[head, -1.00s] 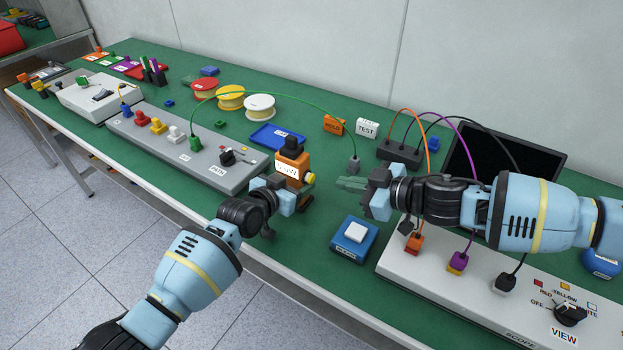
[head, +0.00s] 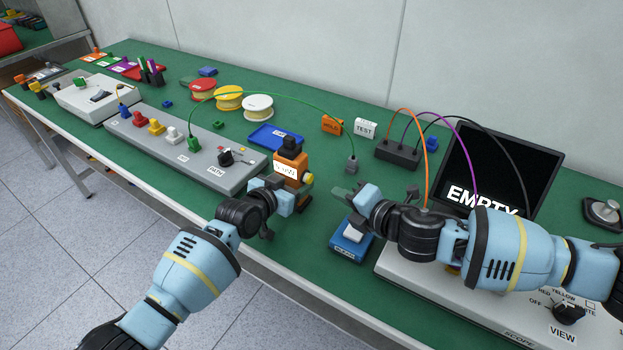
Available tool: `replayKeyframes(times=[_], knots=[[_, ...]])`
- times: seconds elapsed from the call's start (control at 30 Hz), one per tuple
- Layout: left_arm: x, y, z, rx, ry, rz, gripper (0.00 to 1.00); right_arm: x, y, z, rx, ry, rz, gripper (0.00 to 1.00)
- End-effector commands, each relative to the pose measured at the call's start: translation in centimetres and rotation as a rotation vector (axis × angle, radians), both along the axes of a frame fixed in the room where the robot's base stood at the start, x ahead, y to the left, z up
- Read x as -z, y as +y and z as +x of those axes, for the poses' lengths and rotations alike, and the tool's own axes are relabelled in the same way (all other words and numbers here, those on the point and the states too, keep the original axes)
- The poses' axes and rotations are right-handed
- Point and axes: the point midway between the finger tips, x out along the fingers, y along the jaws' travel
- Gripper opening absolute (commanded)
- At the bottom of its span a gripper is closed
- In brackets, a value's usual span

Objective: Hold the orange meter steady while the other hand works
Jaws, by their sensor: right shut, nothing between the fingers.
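The orange meter (head: 293,161) with a black top, a white display and a yellow knob on its side stands upright near the bench's front edge. My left gripper (head: 294,196) is at the meter's lower part and looks closed on it; its fingertips are mostly hidden. My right gripper (head: 344,194) is shut and empty, to the right of the meter and apart from it. It is over the back of a blue box with a white button (head: 350,247), and my wrist partly covers this box.
The grey scope console (head: 395,262) is under my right arm, with a black screen (head: 465,165) reading EMPTY behind it. A green cable (head: 300,101) arches behind the meter to a grey plug (head: 352,164). A blue tray (head: 275,137) and spools (head: 257,108) lie farther back.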

Motion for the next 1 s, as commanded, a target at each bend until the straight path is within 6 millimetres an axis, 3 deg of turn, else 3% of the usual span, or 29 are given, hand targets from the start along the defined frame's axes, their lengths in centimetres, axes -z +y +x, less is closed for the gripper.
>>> replayKeyframes(times=[0.5,1.0], knots=[[0.1,0.0,0.0,0.000,0.002,0.002,0.31,0.6,-1.2,-0.7,-0.099,-0.404,-0.716,0.00],[0.1,0.0,0.0,0.000,0.002,0.002,0.31,0.8,-3.3,-1.5,-0.204,-0.613,-1.370,0.00]])
